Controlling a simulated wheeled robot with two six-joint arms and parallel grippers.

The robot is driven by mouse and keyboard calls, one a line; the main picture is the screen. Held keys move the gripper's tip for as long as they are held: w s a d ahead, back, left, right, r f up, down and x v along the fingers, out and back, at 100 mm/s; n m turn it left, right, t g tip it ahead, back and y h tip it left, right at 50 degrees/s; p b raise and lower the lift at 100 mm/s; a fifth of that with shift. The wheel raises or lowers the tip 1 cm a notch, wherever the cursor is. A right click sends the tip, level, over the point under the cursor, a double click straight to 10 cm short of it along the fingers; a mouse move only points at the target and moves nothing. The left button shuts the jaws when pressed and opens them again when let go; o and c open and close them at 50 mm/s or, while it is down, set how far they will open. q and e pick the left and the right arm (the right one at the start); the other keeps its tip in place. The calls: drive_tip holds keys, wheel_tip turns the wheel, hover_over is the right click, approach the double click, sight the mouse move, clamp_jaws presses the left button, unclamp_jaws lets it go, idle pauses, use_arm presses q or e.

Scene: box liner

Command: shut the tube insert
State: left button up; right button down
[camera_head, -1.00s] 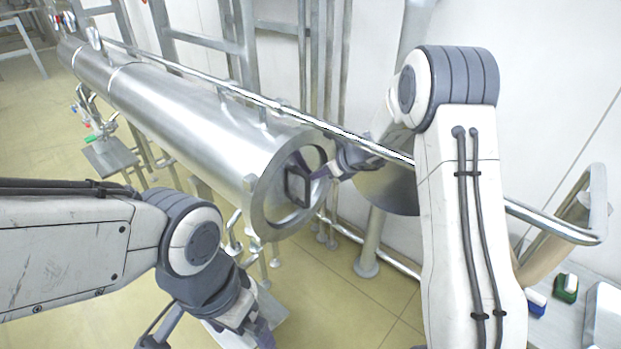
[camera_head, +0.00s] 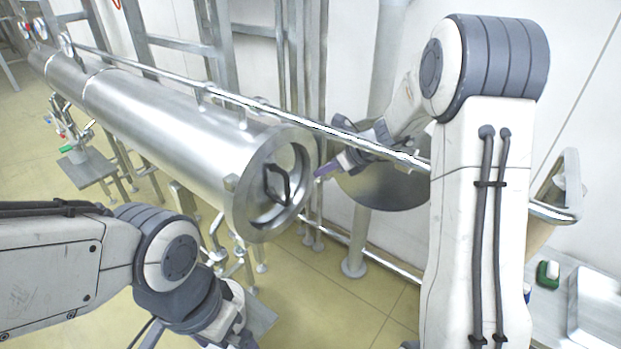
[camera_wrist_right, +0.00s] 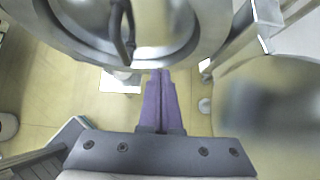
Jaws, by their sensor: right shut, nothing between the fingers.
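The steel tube (camera_head: 165,125) lies at a slant, its round open end facing me. Inside the opening is the tube insert, with a dark loop handle (camera_head: 275,184); the handle also shows in the right wrist view (camera_wrist_right: 122,28). My right gripper (camera_head: 320,173) is just right of the tube's rim, apart from the handle. In the right wrist view its purple fingers (camera_wrist_right: 160,76) are together and empty, below the rim. My left arm reaches the bottom edge of the head view, where its fingers are cut off.
A round metal lid (camera_head: 385,188) stands right of the opening, behind my right gripper. A long rail (camera_head: 300,118) runs along the tube and passes my right arm. A small stand (camera_head: 87,168) is at the left. A grey table (camera_head: 560,305) is at the lower right.

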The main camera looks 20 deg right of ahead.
drive_tip(key=s+d+f+n+g+h+b, duration=0.1)
drive_tip(key=s+d+f+h+b, duration=0.3)
drive_tip(key=d, duration=0.4)
drive_tip(key=s+d+f+n+h+b, duration=0.1)
drive_tip(key=s+d+f+h+b, duration=0.15)
drive_tip(key=d+f+h, duration=0.35)
drive_tip(key=n+t+y+b, duration=0.6)
drive_tip(key=n+t+y, duration=0.2)
drive_tip(key=n+y, duration=0.75)
approach(265, 191)
drive_tip(key=shift+n, duration=0.25)
drive_tip(key=p+x, duration=0.2)
drive_tip(key=x, duration=0.5)
